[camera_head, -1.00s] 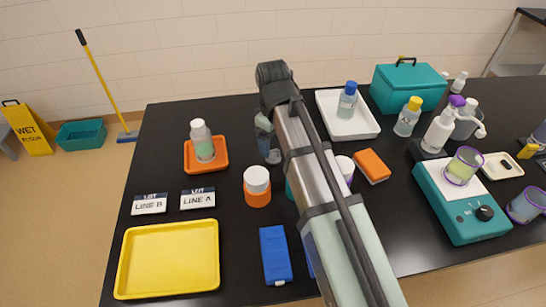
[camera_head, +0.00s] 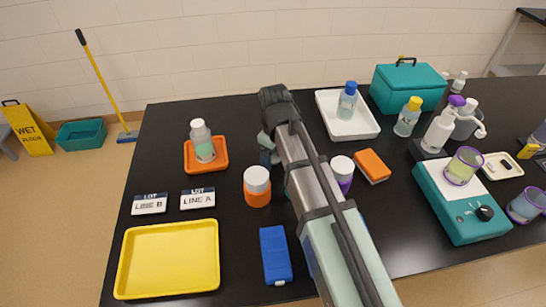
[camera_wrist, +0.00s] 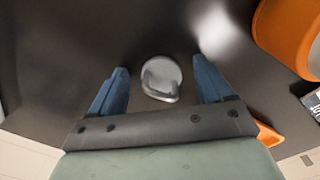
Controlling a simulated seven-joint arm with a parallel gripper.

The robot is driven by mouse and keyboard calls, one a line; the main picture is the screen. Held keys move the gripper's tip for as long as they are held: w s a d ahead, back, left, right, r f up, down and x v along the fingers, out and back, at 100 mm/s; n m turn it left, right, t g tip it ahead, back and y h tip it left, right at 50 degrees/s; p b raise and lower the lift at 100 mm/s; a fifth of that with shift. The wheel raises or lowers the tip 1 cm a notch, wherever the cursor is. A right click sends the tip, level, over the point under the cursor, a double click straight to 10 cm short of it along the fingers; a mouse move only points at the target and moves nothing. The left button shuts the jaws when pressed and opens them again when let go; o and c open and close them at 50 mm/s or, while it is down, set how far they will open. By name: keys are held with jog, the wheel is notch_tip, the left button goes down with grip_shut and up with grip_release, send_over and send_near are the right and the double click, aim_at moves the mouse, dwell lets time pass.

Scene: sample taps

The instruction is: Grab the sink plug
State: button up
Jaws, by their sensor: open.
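The sink plug (camera_wrist: 160,79) is a small round grey-white disc with a raised grip on it, lying on the dark tabletop. In the wrist view it sits between the two blue fingertips of my gripper (camera_wrist: 160,84), apart from both. My gripper is open and empty. In the head view my gripper (camera_head: 268,152) shows only in part, low near the table between the orange tray and the white tray. My arm hides the plug there.
An orange tray (camera_head: 188,166) with a bottle (camera_head: 202,142) stands left of my gripper. A white tray (camera_head: 326,100) lies behind to the right. A purple-and-white bottle (camera_head: 342,173) and orange block (camera_head: 371,166) are right of my arm.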

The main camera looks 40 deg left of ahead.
jog(key=c, duration=1.1)
jog(key=shift+r, duration=0.15)
